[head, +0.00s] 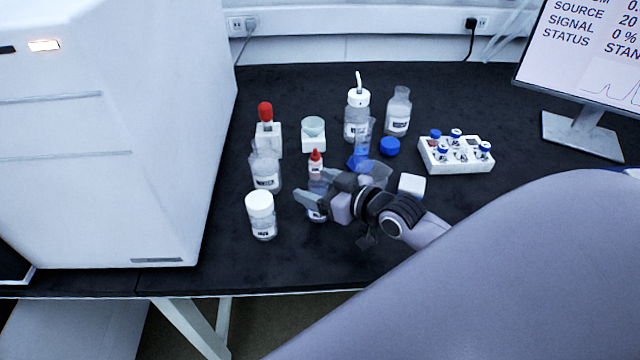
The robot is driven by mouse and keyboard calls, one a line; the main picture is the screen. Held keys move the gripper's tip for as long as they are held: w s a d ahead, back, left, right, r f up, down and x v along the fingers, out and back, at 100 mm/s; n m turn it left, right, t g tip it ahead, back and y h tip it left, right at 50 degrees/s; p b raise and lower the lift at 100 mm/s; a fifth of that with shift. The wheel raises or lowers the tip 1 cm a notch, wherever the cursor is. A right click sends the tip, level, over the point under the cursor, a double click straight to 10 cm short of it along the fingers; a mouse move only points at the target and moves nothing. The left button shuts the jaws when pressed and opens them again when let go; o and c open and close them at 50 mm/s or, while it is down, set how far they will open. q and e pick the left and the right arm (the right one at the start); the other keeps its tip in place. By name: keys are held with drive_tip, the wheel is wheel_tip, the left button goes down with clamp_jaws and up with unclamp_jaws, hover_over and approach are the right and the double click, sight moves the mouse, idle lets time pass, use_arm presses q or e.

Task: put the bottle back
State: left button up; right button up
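A small bottle with a red cap (316,158) stands upright or nearly so among the glassware on the black bench. My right gripper (312,190) is at this bottle, with its fingers around or beside the body. The fingers hide the middle of the bottle. I cannot tell whether they touch it, or whether its base rests on the bench. Other bottles stand close by: a white-capped bottle (261,216), an uncapped clear bottle (265,172), a white-capped bottle with a tube (356,118) and a clear bottle (397,113). My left gripper is out of view.
A red-bulbed dropper (265,112) stands in a white block, beside a small bowl on a stand (313,130). A blue cap (389,146), a white block (411,185) and a vial rack (456,164) lie to the right. A large white instrument (110,130) borders the left; a monitor (590,60) stands right.

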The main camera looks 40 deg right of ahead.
drive_tip(key=shift+r, duration=0.2)
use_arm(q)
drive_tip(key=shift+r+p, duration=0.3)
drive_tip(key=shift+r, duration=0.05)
use_arm(e)
drive_tip(key=v, duration=1.2)
drive_tip(key=shift+d, duration=0.1)
